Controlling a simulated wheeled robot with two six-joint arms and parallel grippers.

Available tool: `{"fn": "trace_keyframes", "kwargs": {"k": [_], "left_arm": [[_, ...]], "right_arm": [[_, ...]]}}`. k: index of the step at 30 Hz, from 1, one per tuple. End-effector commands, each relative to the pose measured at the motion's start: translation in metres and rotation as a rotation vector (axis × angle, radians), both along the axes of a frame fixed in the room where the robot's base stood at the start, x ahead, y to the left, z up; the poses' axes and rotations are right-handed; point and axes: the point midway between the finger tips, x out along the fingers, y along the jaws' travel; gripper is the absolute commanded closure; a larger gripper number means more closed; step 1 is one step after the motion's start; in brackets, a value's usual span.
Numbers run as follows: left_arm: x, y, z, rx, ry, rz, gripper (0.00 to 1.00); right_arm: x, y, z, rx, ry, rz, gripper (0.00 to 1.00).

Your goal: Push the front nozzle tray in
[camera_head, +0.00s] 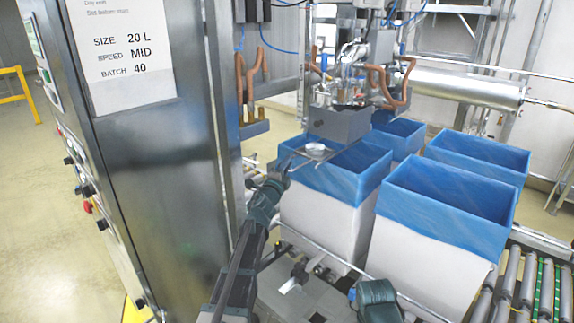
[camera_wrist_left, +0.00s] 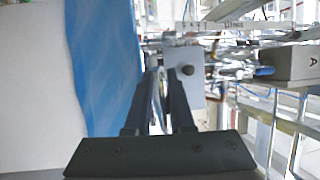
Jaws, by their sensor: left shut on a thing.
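The front nozzle tray (camera_head: 316,149) is a small, shiny metal piece beside the grey block of the filling head, above the near blue-lined box. My left gripper (camera_head: 286,165) reaches up from the lower left to the tray's near side. In the left wrist view, the left gripper's two dark fingers (camera_wrist_left: 168,92) are closed on a thin, shiny part of the tray (camera_wrist_left: 157,103). The fingers hide much of the held part.
White boxes with blue liners (camera_head: 448,195) stand close by on the right. Copper pipes (camera_head: 392,82) hang around the filling head. A tall steel cabinet (camera_head: 150,160) stands left of my arm. A metal rail (camera_head: 330,255) runs in front of the boxes, beside the roller conveyor (camera_head: 530,285).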

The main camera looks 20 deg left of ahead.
Motion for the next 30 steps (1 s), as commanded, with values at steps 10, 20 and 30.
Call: {"fn": "trace_keyframes", "kwargs": {"k": [10,20,30], "left_arm": [[0.001,0.003,0.003,-0.006,-0.006,-0.002,1.0],[0.001,0.004,0.004,-0.005,-0.006,0.0,1.0],[0.032,-0.007,0.004,-0.006,-0.007,-0.003,1.0]], "right_arm": [[0.0,0.0,0.002,0.0,0.0,0.0,0.5],[0.0,0.0,0.002,0.0,0.0,0.0,0.5],[0.0,0.0,0.003,0.0,0.0,0.0,0.5]]}}
